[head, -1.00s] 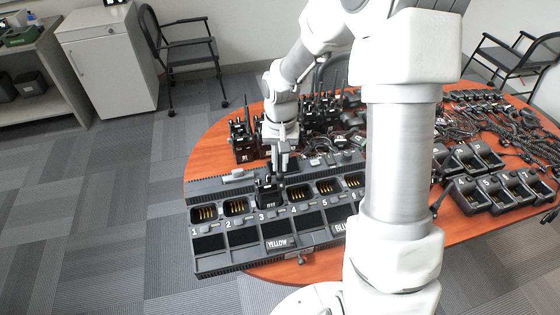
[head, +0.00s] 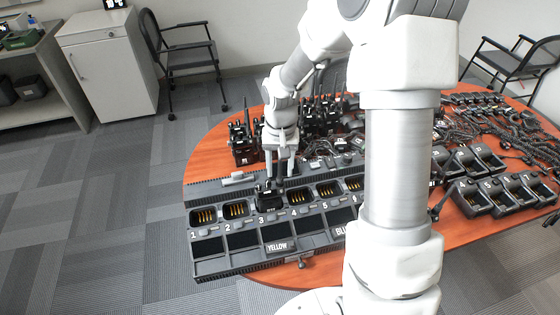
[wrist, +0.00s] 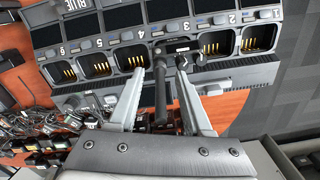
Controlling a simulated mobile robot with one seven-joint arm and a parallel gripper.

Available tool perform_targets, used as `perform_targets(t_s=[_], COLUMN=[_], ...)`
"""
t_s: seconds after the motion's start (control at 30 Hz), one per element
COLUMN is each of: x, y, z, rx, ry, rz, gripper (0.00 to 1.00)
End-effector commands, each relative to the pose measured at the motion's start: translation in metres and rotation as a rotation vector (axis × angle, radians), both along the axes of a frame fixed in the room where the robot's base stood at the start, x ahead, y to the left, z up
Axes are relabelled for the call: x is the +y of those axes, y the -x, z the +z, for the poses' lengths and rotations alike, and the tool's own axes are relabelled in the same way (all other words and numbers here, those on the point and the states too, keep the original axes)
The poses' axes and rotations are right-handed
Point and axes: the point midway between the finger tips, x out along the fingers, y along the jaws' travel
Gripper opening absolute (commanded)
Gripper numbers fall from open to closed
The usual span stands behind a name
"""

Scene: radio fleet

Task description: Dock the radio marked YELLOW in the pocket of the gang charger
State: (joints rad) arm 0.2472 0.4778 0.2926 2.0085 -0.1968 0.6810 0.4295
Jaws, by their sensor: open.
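The black radio (head: 268,199) sits upright in pocket 3 of the gang charger (head: 205,263), directly behind the YELLOW label (head: 280,246). In the wrist view its top (wrist: 184,49) fills that pocket, and its antenna (wrist: 160,95) points toward my camera. My gripper (head: 281,172) is just above the radio. In the wrist view my gripper (wrist: 161,72) is open, its two fingers spread either side of the antenna with visible gaps. Any marking on the radio itself is not readable.
The neighbouring pockets 2 (head: 236,209) and 4 (head: 300,195) are empty with gold contacts showing. Several upright radios (head: 243,145) stand behind the charger. Cables (head: 500,120) and smaller chargers (head: 485,197) cover the table's right. My arm hides part of the charger's right end.

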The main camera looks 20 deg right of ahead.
Motion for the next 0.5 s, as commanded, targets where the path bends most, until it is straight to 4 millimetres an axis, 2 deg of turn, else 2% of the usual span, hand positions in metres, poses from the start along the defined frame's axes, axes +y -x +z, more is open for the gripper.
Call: perform_targets(t_s=[0.17, 0.5], x=[-0.001, -0.001], y=[-0.001, -0.001], z=[0.017, 0.098], rx=[-0.005, -0.008], ry=[0.001, 0.001], rz=[-0.002, -0.001], gripper=[0.5, 0.5])
